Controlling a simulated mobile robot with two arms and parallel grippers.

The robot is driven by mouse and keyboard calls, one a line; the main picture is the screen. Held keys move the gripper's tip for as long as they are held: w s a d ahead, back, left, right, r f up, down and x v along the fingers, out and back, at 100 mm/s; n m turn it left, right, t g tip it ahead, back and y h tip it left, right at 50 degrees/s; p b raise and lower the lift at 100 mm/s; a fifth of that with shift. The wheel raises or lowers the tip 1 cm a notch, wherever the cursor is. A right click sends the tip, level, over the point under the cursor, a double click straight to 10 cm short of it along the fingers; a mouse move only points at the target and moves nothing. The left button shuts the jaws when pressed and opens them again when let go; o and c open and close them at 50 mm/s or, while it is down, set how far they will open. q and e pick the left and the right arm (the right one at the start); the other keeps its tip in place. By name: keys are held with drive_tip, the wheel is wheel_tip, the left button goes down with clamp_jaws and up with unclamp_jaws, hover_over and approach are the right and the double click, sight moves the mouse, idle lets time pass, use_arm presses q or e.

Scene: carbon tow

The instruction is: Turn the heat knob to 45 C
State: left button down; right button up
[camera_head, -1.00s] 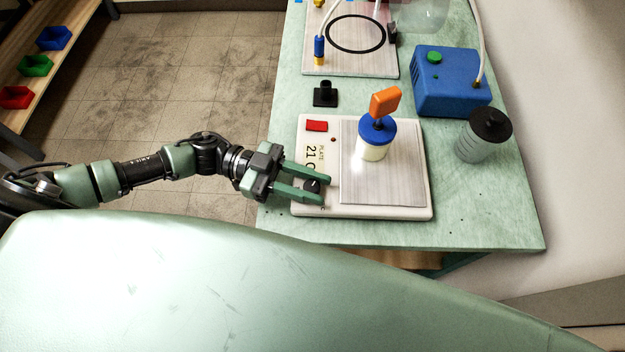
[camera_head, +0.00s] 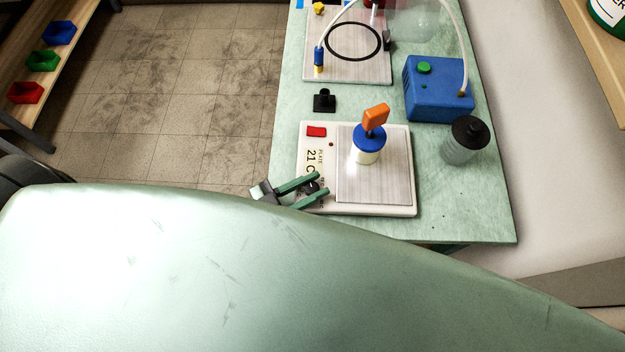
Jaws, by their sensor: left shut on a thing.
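The white hot plate (camera_head: 408,150) lies on the green bench with a grey square top. Its display reads 21 C, turned sideways. A red switch (camera_head: 316,132) sits at its upper left corner. The black heat knob (camera_head: 311,187) is at its lower left, partly hidden by my fingers. My left gripper (camera_head: 318,183) has its two green fingers either side of the knob and is shut on it. The left arm behind it is mostly hidden by my large green body. My right gripper is out of view.
A white jar with a blue lid (camera_head: 368,138) and an orange-handled tool (camera_head: 376,115) stands on the hot plate. A blue box (camera_head: 438,88), a grey bottle with a black cap (camera_head: 465,142) and a small black block (camera_head: 324,101) are nearby. The bench's front right is clear.

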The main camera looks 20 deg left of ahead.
sight(306, 192)
use_arm(q)
drive_tip(key=shift+n+t+y+p, duration=0.35)
drive_tip(key=shift+n+t+y, duration=0.45)
drive_tip(key=shift+y, duration=0.2)
drive_tip(key=c, duration=1.1)
unclamp_jaws()
drive_tip(key=b+v, duration=0.2)
drive_tip(key=v, duration=0.4)
drive_tip(key=shift+s+a+f, duration=0.1)
drive_tip(key=shift+s+a, duration=0.1)
drive_tip(key=shift+s, duration=0.15)
drive_tip(key=shift+s+a, duration=0.3)
drive_tip(key=shift+s, duration=0.15)
